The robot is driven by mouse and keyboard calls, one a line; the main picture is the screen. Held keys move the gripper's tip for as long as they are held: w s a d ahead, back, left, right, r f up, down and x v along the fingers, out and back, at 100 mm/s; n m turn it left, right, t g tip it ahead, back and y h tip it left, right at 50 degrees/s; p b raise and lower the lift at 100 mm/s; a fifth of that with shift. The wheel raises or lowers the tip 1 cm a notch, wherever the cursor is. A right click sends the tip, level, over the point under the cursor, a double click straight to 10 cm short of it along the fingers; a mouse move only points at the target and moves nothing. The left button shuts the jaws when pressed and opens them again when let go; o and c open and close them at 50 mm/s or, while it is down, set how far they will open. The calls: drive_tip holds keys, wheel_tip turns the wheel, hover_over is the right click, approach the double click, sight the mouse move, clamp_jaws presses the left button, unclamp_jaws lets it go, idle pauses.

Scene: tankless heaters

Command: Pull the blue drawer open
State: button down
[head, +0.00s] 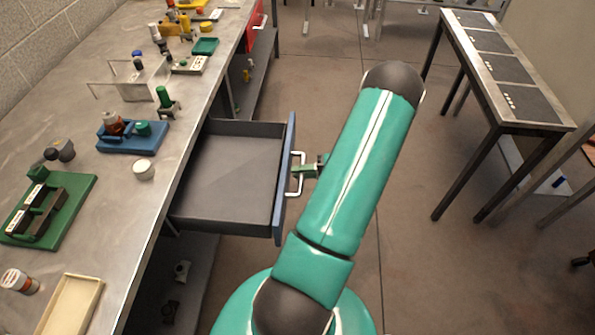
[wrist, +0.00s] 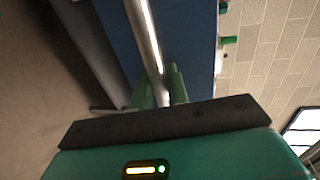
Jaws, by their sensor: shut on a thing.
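The blue drawer (head: 284,180) stands open from the workbench, with its grey inside bare and empty in the head view. Its blue front also fills the middle of the wrist view (wrist: 190,60). A pale bar handle (head: 296,174) runs along the front; it also shows in the wrist view (wrist: 148,35). My gripper (head: 307,171) is at the handle, and in the wrist view its green fingers (wrist: 160,90) are on either side of the bar, shut on it. My arm hides part of the floor to the right.
The metal workbench (head: 150,205) holds a blue fixture (head: 130,143), a green tray (head: 85,185) and several small parts. A red drawer (head: 255,30) is farther along. A side table (head: 500,60) stands at right. The floor between is clear.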

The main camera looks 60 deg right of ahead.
drive_tip(key=c, duration=1.4)
unclamp_jaws()
drive_tip(key=shift+c, duration=0.2)
drive_tip(key=v, duration=1.3)
drive_tip(key=shift+s, duration=0.4)
